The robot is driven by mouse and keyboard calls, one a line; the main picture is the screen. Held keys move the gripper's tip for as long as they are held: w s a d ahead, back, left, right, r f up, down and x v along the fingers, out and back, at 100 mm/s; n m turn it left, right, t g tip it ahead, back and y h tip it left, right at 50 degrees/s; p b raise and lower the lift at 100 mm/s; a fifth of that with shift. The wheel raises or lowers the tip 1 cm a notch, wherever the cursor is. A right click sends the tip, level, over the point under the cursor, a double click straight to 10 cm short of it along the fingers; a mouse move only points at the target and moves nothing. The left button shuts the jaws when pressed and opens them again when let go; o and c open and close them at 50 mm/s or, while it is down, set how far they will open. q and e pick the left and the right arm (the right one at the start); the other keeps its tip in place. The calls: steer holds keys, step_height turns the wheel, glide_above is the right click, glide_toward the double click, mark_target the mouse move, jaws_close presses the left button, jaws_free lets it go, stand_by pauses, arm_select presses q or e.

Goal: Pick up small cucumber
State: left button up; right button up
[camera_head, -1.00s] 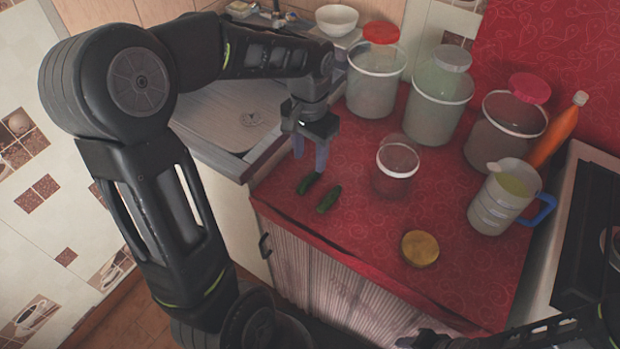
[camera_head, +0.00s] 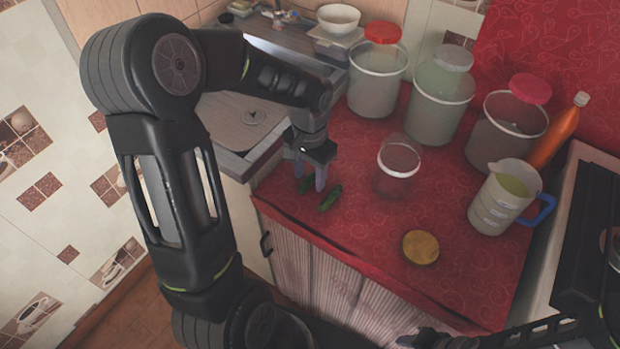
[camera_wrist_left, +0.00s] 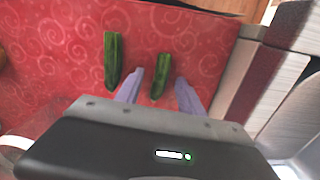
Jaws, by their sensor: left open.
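Two small green cucumbers lie on the red counter (camera_head: 345,225) near its front left corner. In the head view the left cucumber (camera_head: 307,185) is partly hidden by my gripper, and the right cucumber (camera_head: 330,198) lies just beside it. My left gripper (camera_head: 311,187) points down over the left cucumber with its fingers apart and nothing held. In the left wrist view one cucumber (camera_wrist_left: 161,76) lies between the open fingers (camera_wrist_left: 158,90). The other cucumber (camera_wrist_left: 112,60) lies outside them, to the left. A dark part of my right arm shows at the bottom right of the head view.
An empty glass jar (camera_head: 397,165) stands right of the cucumbers. A yellow-brown round lid (camera_head: 420,247) lies nearer the front. Large jars (camera_head: 437,105) and a measuring jug (camera_head: 500,200) stand behind and right. A sink (camera_head: 245,120) adjoins on the left.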

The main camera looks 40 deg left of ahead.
stand_by(0.6)
arm_select(q)
jaws_close()
stand_by(0.4)
